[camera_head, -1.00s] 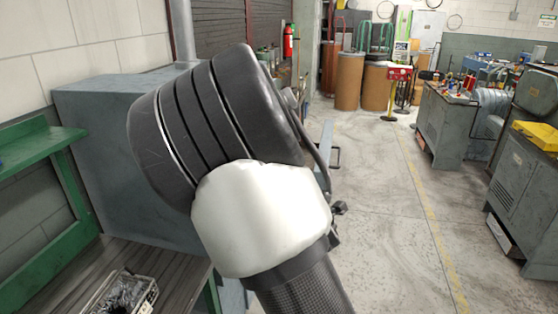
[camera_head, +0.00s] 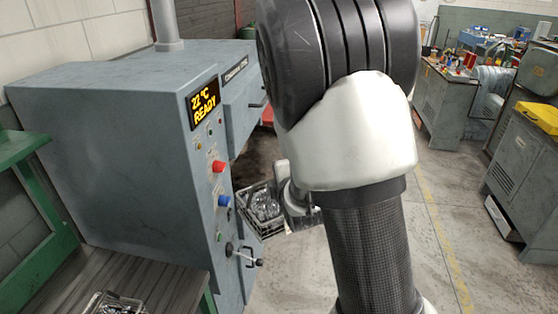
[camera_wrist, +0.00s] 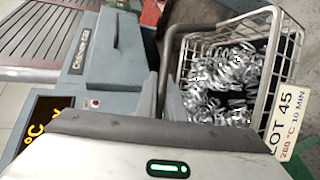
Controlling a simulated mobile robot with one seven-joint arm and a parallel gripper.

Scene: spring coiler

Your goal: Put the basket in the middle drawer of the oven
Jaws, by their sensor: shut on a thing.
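The basket (camera_head: 262,212) is a wire basket full of shiny metal springs, in front of the oven in the head view. In the wrist view the basket (camera_wrist: 228,85) shows its handle and a tag reading LOT 45, 260 °C, 10 MIN. My gripper (camera_head: 288,203) is shut on the basket at its right side; its fingertips are mostly hidden. The oven (camera_head: 110,140) is a blue-grey cabinet at the left, its display reading 22 °C READY. A box-like front section (camera_head: 242,105) with a handle juts from its upper part. I cannot tell whether the middle drawer is open.
A second basket (camera_head: 112,304) sits on the slatted table (camera_head: 120,268) at lower left. A lever (camera_head: 245,256) sticks out low on the oven front. A green frame (camera_head: 45,200) stands at far left. The floor at right is clear up to the grey cabinets (camera_head: 520,180).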

